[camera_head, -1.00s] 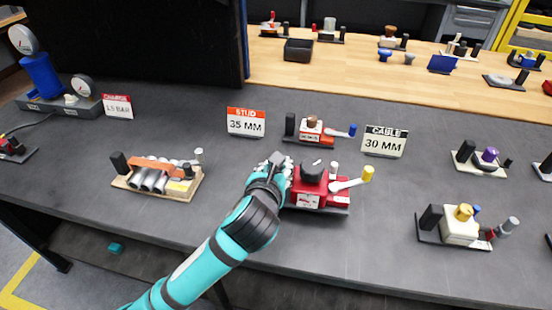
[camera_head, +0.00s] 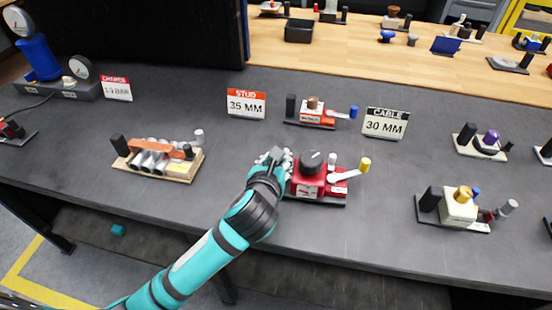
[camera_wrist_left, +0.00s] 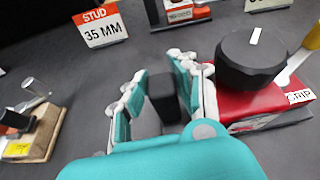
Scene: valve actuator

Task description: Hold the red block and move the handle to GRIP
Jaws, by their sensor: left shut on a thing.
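The red block (camera_head: 308,183) sits on a dark base near the table's front edge, with a black round knob (camera_head: 311,162) on top. Its white handle (camera_head: 344,175) points right and slightly back, with a yellow tip (camera_head: 365,164). In the left wrist view the red block (camera_wrist_left: 245,104) shows at right with the black knob (camera_wrist_left: 251,58) and a label reading GRIP (camera_wrist_left: 299,97). My left gripper (camera_head: 276,156) is at the block's left end. In the wrist view its fingers (camera_wrist_left: 160,85) are shut on a black upright post (camera_wrist_left: 163,95) beside the red block. My right gripper is not in view.
A fixture with silver cylinders (camera_head: 152,162) stands to the left. An orange-red fixture (camera_head: 314,114) stands behind, between the STUD 35 MM sign (camera_head: 246,104) and the CABLE 30 MM sign (camera_head: 385,123). A cream fixture (camera_head: 459,208) stands at right. Bare table lies between them.

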